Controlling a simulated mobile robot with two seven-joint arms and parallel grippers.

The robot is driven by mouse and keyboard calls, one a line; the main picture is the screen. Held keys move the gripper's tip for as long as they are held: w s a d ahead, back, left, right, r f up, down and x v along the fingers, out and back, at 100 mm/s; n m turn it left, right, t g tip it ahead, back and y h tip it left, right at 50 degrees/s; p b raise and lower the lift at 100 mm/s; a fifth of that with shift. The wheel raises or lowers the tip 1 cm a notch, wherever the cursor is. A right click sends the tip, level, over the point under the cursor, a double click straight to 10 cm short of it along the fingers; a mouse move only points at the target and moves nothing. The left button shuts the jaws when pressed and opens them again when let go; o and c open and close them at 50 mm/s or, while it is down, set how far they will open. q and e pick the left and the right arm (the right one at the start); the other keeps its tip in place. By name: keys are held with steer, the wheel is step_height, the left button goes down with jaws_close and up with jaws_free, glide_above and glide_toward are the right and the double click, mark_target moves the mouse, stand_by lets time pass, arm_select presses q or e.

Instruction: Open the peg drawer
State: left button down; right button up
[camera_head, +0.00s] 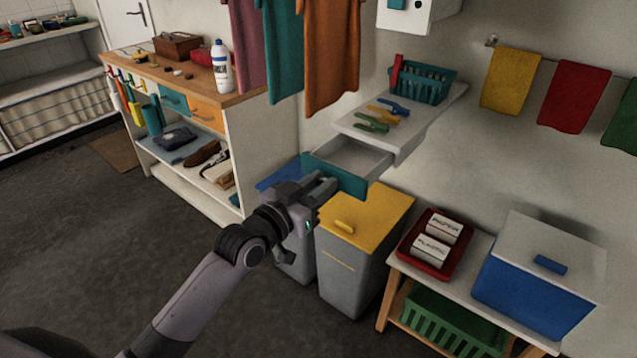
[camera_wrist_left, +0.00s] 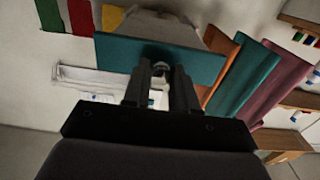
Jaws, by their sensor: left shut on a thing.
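The peg drawer has a teal front (camera_head: 347,181) and a pale inside. It sticks out open from under a white wall shelf (camera_head: 425,125), and its visible inside looks empty. My left gripper (camera_head: 323,187) is at the outer face of the drawer front. In the left wrist view the teal front (camera_wrist_left: 120,52) spans the area beyond my fingers. There my left gripper (camera_wrist_left: 160,82) is shut on the drawer's small knob (camera_wrist_left: 157,70), which the fingers partly hide. My right gripper is not in view.
Several coloured pegs (camera_head: 382,116) and a teal basket (camera_head: 427,82) sit on the shelf. A yellow-lidded bin (camera_head: 370,215) and a blue-lidded bin (camera_head: 280,176) stand below the drawer. Towels (camera_head: 333,50) hang behind it.

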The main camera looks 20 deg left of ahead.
arm_select(q)
steer(key=c, duration=0.9)
jaws_free()
steer(key=v, duration=0.7)
steer(key=s+f+g+y, duration=0.2)
steer(key=s+f+g, duration=0.1)
steer(key=s+f, duration=0.7)
steer(key=s+f+n+g+y, duration=0.1)
steer(key=s+f+g+y, duration=0.1)
steer(key=s+f, duration=0.8)
step_height(320, 180, down, 5)
steer(key=shift+s+a+r+n+g, duration=0.15)
steer(key=shift+a+n+g, duration=0.2)
steer(key=shift+g, duration=0.45)
